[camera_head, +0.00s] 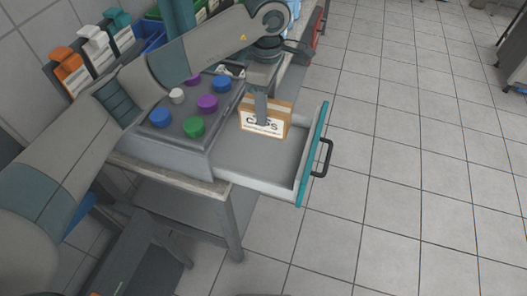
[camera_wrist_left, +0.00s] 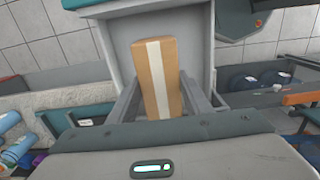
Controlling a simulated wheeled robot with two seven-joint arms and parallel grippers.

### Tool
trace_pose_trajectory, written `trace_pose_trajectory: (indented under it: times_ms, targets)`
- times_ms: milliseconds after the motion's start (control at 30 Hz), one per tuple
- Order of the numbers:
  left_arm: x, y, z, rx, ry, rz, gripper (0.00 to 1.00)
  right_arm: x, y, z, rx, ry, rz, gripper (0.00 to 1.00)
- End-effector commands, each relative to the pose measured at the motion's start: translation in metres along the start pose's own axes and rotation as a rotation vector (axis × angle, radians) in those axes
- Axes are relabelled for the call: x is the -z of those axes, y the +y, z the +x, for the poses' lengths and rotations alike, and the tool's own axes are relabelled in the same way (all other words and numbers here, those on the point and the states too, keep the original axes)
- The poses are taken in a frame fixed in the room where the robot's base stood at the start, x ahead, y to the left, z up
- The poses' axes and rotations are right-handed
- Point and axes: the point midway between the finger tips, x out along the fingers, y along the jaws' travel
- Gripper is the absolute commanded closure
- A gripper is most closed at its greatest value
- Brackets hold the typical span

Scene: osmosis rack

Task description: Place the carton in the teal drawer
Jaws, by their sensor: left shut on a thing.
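The carton (camera_head: 266,121) is a brown box with a white label, upright over the back part of the open drawer. The drawer has a teal front (camera_head: 312,153) with a black handle and a grey tray; it is pulled out to the right. My left gripper (camera_head: 262,112) comes down from above and is shut on the carton. I cannot tell whether the carton's underside touches the drawer floor. In the left wrist view the carton (camera_wrist_left: 160,75), with a white tape strip, sits between the two fingers, with the grey drawer floor behind it. My right gripper is not in view.
A grey case with coloured knobs (camera_head: 193,126) stands left of the drawer on the bench. Bins with orange, white and teal clips (camera_head: 94,38) stand behind it. The tiled floor (camera_head: 420,150) to the right is clear.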

Motion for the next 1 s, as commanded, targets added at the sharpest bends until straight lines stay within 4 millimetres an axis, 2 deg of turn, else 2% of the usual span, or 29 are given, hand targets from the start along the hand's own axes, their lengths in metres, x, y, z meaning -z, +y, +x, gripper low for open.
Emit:
trace_pose_trajectory:
  times_ms: [67,400,533,900,1000]
  targets:
    - [0.000,0.000,0.004,-0.001,0.000,0.000,0.82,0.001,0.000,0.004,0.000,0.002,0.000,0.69]
    - [0.000,0.000,0.003,-0.001,0.000,0.000,0.82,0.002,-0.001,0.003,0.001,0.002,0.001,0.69]
    - [0.000,0.000,0.008,0.002,-0.001,0.000,0.82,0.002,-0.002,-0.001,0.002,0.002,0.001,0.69]
    - [0.000,-0.001,0.057,0.003,-0.001,-0.001,0.82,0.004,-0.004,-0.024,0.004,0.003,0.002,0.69]
    - [0.000,0.000,0.064,0.000,-0.001,-0.001,0.82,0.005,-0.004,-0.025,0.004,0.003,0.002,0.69]
